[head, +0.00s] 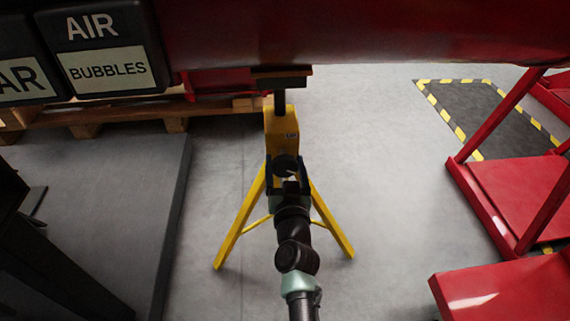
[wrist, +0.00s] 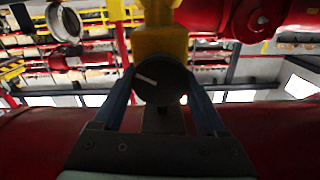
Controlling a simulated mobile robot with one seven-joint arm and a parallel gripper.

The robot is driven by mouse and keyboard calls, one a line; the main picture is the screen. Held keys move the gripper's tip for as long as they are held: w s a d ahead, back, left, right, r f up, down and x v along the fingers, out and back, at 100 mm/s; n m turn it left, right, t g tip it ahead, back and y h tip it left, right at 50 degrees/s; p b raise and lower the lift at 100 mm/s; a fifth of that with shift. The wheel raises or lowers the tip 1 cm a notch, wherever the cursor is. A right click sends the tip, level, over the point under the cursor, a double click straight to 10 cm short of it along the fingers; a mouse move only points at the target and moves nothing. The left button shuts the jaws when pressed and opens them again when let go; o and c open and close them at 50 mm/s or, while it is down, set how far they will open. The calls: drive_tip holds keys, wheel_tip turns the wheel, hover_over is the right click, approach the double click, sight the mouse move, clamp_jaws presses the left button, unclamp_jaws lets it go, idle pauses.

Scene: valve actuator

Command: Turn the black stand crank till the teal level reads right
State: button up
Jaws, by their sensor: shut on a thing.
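A yellow stand (head: 281,125) with splayed legs stands on the grey floor in the middle of the head view, its black top under a large red pipe. Its black crank (head: 286,164) is a round disc on the near side of the yellow body. In the wrist view the crank (wrist: 160,78) faces the camera, with a short pale mark slanting left of its centre. My gripper (head: 287,172) is shut on the crank, with one finger on each side of it. In the wrist view my gripper (wrist: 160,85) has bluish fingers flanking the disc. I cannot make out a teal level in either view.
The red pipe (head: 370,35) spans the top of the head view. Black signs (head: 105,45) hang at top left, above a wooden pallet (head: 130,120). A grey platform (head: 110,180) lies left; red metal frames (head: 510,190) stand right. Floor beside the stand is clear.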

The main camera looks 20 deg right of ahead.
drive_tip(key=m, duration=0.5)
drive_tip(key=shift+d+f+m+b, duration=0.1)
drive_tip(key=shift+m+b, duration=0.2)
drive_tip(key=shift+m, duration=0.1)
drive_tip(key=m, duration=0.6)
drive_tip(key=shift+d+f, duration=0.1)
idle(0.4)
drive_tip(key=o, duration=1.3)
drive_tip(key=shift+s, duration=0.1)
drive_tip(key=p+v, duration=0.1)
drive_tip(key=v, duration=1.2)
drive_tip(key=shift+p, duration=0.35)
